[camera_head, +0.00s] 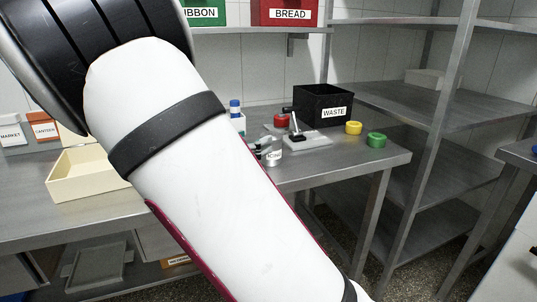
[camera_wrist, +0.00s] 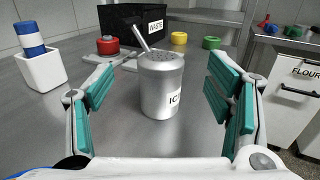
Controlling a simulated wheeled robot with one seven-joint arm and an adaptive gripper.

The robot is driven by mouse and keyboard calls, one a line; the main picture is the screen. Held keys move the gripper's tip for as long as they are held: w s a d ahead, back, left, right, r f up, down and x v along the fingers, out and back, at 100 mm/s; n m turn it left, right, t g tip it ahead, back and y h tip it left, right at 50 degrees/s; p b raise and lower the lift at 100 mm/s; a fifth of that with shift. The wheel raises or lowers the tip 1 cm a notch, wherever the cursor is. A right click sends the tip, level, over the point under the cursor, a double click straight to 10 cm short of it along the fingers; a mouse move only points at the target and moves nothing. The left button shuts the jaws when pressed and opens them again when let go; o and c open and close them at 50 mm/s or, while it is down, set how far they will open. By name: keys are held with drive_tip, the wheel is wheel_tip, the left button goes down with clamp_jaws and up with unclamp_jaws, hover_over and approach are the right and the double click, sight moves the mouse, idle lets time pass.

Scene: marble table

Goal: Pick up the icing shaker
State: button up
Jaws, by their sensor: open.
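The icing shaker (camera_wrist: 160,88) is a silver metal can with a dotted top and a white label reading "IC...". It stands upright on the metal table in the wrist view, between the open fingers of my gripper (camera_wrist: 160,108) and a little ahead of them, with clear space on both sides. My gripper has teal pads and holds nothing. In the head view the shaker (camera_head: 274,157) shows only partly beside my white arm, its label partly readable. My arm hides most of my gripper there.
Behind the shaker are a black WASTE bin (camera_head: 322,104), a red-topped item (camera_head: 281,121), a grey stand with a lever (camera_head: 303,138), and yellow (camera_head: 354,128) and green (camera_head: 376,140) rolls. A white holder with a blue item (camera_wrist: 42,66) stands left. A cream tray (camera_head: 88,174) lies farther left.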

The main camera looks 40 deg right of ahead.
wheel_tip(320, 180, down, 2)
drive_tip(key=shift+f, duration=0.1)
drive_tip(key=shift+w+d+f+b, duration=0.15)
drive_tip(key=shift+d+b, duration=0.35)
drive_tip(key=shift+d, duration=0.5)
drive_tip(key=shift+w+d+b, duration=0.25)
drive_tip(key=shift+d+b, duration=0.15)
drive_tip(key=shift+d, duration=1)
drive_tip(key=shift+w+d+b, duration=0.2)
drive_tip(key=shift+d+b, duration=0.2)
drive_tip(key=shift+d, duration=1)
drive_tip(key=c, duration=1.5)
